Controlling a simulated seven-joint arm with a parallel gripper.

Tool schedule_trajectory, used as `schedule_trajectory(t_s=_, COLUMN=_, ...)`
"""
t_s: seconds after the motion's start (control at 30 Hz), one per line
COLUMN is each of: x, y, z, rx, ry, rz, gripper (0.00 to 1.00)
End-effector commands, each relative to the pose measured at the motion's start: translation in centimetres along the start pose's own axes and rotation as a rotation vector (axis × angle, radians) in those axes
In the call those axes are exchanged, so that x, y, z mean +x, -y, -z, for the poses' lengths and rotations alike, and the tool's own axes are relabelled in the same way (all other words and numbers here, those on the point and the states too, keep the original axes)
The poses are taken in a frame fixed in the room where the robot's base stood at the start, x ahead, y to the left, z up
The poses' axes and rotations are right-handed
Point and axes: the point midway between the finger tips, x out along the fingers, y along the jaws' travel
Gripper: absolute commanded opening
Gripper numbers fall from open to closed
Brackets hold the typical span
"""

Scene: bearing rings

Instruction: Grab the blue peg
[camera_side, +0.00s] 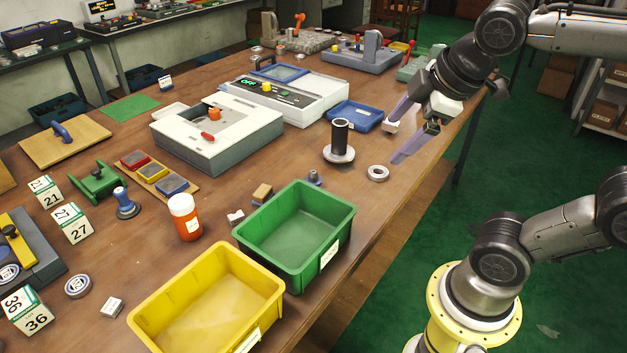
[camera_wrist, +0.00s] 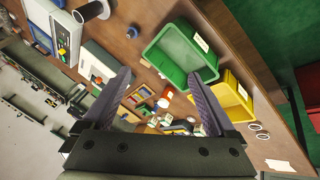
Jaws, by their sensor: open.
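A small blue peg-like piece (camera_side: 314,178) stands on the wooden table behind the green bin in the side view; it is small, and its exact shape is hard to tell.
A black post on a silver flange (camera_side: 340,140) and a metal ring (camera_side: 377,173) lie between my gripper and the peg. The green bin (camera_side: 335,238) and yellow bin (camera_side: 150,318) stand in front. A blue tray (camera_side: 368,122) is close behind the gripper.

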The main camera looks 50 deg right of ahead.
Motion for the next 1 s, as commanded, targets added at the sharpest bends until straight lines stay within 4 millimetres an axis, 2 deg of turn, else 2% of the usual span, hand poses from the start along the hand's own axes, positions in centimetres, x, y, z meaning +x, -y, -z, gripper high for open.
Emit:
schedule_trajectory(t_s=0.03, x=0.4, y=-1.4, z=1.1, rx=-0.090, ry=0.029, rz=-0.003, gripper=0.92)
schedule_trajectory(t_s=0.17, x=2.0, y=-5.0, z=3.8, rx=-0.332, ry=0.103, rz=-0.006, gripper=0.92)
schedule_trajectory(t_s=0.27, x=4.3, y=-7.6, z=5.9, rx=-0.509, ry=0.169, rz=0.011, gripper=0.92)
schedule_trajectory(t_s=0.37, x=7.2, y=-9.9, z=7.7, rx=-0.671, ry=0.233, rz=0.042, gripper=0.92)
schedule_trajectory(t_s=0.5, x=12.4, y=-12.3, z=9.6, rx=-0.857, ry=0.317, rz=0.104, gripper=0.92)
schedule_trajectory(t_s=0.67, x=19.2, y=-13.6, z=10.6, rx=-0.997, ry=0.399, rz=0.191, gripper=0.92)
schedule_trajectory(t_s=0.8, x=24.3, y=-13.3, z=10.2, rx=-1.029, ry=0.449, rz=0.260, gripper=0.92)
schedule_trajectory(t_s=0.9, x=26.6, y=-12.6, z=9.5, rx=-1.035, ry=0.469, rz=0.305, gripper=0.92)
schedule_trajectory(t_s=1.0, x=27.8, y=-11.9, z=8.8, rx=-1.039, ry=0.482, rz=0.335, gripper=0.92)
